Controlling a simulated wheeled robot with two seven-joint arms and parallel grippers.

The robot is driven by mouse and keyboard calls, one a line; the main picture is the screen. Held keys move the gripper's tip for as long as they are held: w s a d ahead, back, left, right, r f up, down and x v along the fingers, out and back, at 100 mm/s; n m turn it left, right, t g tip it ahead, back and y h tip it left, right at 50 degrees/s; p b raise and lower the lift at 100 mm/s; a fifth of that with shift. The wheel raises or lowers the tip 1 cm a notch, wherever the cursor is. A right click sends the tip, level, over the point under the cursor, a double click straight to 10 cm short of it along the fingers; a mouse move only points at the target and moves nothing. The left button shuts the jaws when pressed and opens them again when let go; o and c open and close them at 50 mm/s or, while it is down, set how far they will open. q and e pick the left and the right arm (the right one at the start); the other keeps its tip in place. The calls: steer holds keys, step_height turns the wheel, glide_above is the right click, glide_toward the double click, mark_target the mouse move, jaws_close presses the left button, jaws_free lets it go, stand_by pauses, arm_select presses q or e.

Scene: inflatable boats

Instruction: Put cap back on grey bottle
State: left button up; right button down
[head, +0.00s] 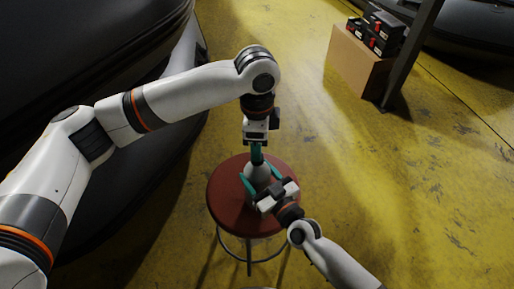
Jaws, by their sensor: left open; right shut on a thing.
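The grey bottle (257,172) stands upright on the round red stool (222,205). My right gripper (262,184) comes from the lower right and is shut on the bottle's body, its teal fingers on either side. My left gripper (257,154) points straight down over the bottle's top and is open, its teal fingers close around the neck area. A small dark piece shows at the bottle's top between these fingers and looks like the cap. The fingers partly hide it, and I cannot tell whether it is seated.
A large dark inflatable boat (60,50) fills the left side. A cardboard box (355,62) with several dark packages (377,32) stands at the upper right beside a dark post (412,50). The yellow floor right of the stool is clear.

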arm_select(q)
steer(key=shift+r, duration=0.2)
steer(key=shift+c, duration=0.3)
steer(key=r+n, duration=0.1)
steer(key=n, duration=0.3)
steer(key=shift+r, duration=0.4)
steer(key=n, duration=0.1)
steer(key=r+n, duration=0.1)
steer(key=n, duration=0.3)
steer(key=shift+r, duration=0.4)
steer(key=shift+f, duration=0.1)
glide_above(259, 177)
steer(key=w, duration=0.3)
steer(key=shift+s+a+f, duration=0.1)
steer(key=shift+a+f, duration=0.05)
steer(key=shift+f, duration=1.85)
steer(key=shift+s+a+f, duration=0.1)
steer(key=shift+f, duration=1.85)
jaws_close()
